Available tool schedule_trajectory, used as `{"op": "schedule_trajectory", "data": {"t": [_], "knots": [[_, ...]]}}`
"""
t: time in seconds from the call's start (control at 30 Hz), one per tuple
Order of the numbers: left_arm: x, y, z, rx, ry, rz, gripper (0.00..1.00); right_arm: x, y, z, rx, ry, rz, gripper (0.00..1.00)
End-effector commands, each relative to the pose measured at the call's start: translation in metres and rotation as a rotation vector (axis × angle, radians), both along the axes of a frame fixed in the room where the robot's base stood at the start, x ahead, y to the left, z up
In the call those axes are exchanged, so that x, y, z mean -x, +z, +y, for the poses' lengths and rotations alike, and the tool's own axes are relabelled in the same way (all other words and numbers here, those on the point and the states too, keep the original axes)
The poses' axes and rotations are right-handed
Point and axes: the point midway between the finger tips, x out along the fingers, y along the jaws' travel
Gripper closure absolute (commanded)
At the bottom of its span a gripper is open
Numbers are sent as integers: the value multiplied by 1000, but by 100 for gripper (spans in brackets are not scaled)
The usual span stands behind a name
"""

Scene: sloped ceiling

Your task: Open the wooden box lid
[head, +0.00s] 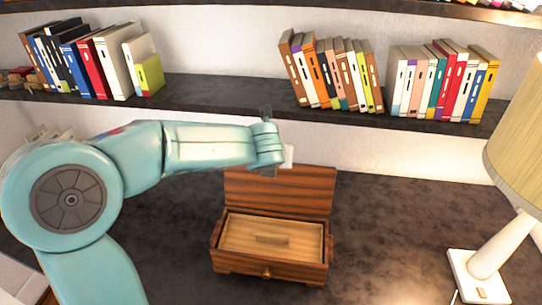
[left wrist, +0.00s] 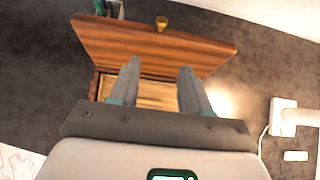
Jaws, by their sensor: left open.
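The wooden box (head: 222,262) stands on the dark surface with a small brass knob (head: 265,273) low on its front. Its reddish-brown lid (head: 290,190) stands raised at the back, tilted open. A lighter wood panel with a small bar handle (head: 272,239) shows inside. My left gripper (head: 279,160) is at the lid's top edge, above the box; its fingers are partly hidden by the wrist. In the left wrist view, its two fingers (left wrist: 158,85) are apart and empty, in front of the brown lid panel (left wrist: 140,42). I cannot tell whether they touch it. My right gripper is not in view.
A shelf (head: 215,95) with rows of books (head: 335,75) runs behind the box. A lamp with a white base (head: 478,285) and cream shade (head: 518,145) stands at the right. The dark surface between box and lamp is clear.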

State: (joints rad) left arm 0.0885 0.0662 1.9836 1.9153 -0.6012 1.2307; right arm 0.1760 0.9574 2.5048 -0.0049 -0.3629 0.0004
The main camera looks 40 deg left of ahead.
Motion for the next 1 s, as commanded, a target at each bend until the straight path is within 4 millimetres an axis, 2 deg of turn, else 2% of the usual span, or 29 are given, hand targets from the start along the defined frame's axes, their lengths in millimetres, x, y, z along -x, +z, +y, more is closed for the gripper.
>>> {"op": "schedule_trajectory", "data": {"t": [0.03,0.2,0.33,0.5,0.83,0.93,0.97,1.0], "knots": [[8,12,-6,-1,-3,-7,53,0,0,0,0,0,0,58],[31,39,-20,-1,-4,-4,53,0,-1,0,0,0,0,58],[43,52,-27,-1,-3,-2,53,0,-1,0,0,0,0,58],[50,59,-31,0,-2,1,53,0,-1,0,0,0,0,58],[50,60,-31,-7,-11,4,52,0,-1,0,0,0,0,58],[36,68,-40,-24,-97,-51,52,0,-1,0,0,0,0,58],[28,75,-43,-54,-148,-85,52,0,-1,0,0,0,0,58],[14,90,-48,-112,-233,-148,52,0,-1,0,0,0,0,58]]}}
